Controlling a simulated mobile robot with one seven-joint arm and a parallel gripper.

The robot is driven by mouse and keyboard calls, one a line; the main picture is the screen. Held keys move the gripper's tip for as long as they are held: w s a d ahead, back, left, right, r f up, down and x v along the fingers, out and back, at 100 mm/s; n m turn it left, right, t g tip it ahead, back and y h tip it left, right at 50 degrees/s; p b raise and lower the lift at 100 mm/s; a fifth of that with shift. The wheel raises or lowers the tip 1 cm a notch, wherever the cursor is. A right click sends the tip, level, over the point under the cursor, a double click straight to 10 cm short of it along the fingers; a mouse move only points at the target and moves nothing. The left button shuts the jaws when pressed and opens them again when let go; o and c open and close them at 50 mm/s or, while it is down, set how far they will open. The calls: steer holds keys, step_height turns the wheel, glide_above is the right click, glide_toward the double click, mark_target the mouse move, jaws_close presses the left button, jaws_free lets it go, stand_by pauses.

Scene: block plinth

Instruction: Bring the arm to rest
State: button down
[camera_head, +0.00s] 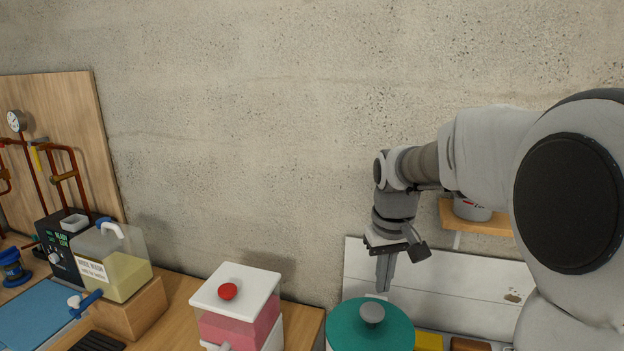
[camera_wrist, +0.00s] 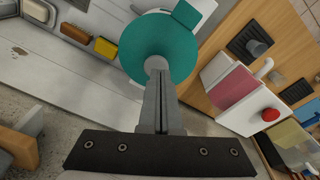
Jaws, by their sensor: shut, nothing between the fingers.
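My gripper (camera_head: 384,288) hangs from my arm, pointing down, with its fingers together and nothing between them. It is in front of the concrete wall, above a round teal lid (camera_head: 350,325) with a grey knob (camera_head: 372,313). In the wrist view my shut fingers (camera_wrist: 160,80) line up with the knob (camera_wrist: 155,64) of the teal lid (camera_wrist: 183,63). The fingertips appear apart from the knob in the head view; the exact gap is hard to tell.
A pink container with a white lid (camera_head: 250,284) and red knob stands left of the teal lid. A yellowish tank (camera_head: 125,278) sits on a wooden block (camera_head: 140,312) further left. A wooden shelf (camera_head: 492,218) is behind my arm. The space before the upper wall is free.

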steer(key=s+r+m+t+b, duration=0.1)
steer(key=s+t, duration=0.3)
steer(key=s, duration=1.7)
steer(key=shift+s+r+m, duration=0.3)
steer(key=shift+r+m, duration=0.2)
steer(key=shift+r, duration=0.4)
stand_by(0.4)
